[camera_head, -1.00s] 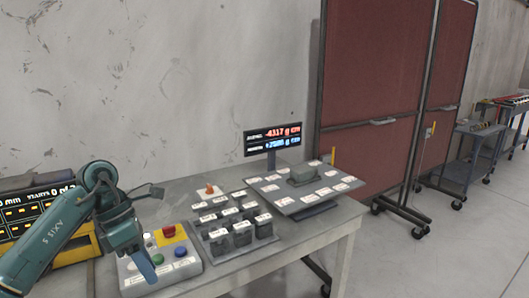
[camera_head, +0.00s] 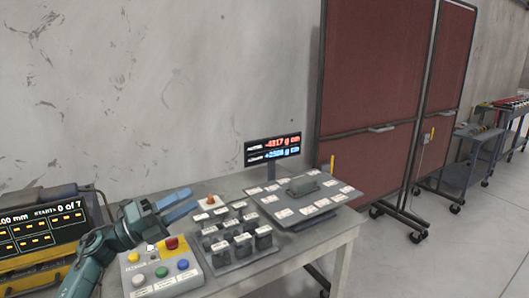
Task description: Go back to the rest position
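My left gripper (camera_head: 180,204) is raised over the back edge of the button box (camera_head: 184,285), with its pale blue fingers pointing right and slightly up. The two fingers show side by side with a narrow gap and nothing between them. My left arm comes in from the lower left. The box has a red button (camera_head: 171,243) on a yellow base, plus blue, green, white and yellow buttons. My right gripper is not in view.
A tray of dark blocks (camera_head: 242,246) sits on the table right of the box. Beyond it are a tilted plate with white labels (camera_head: 317,208) and a two-line display (camera_head: 272,149). A yellow-framed screen (camera_head: 40,222) stands at left. Red panels (camera_head: 372,70) stand behind.

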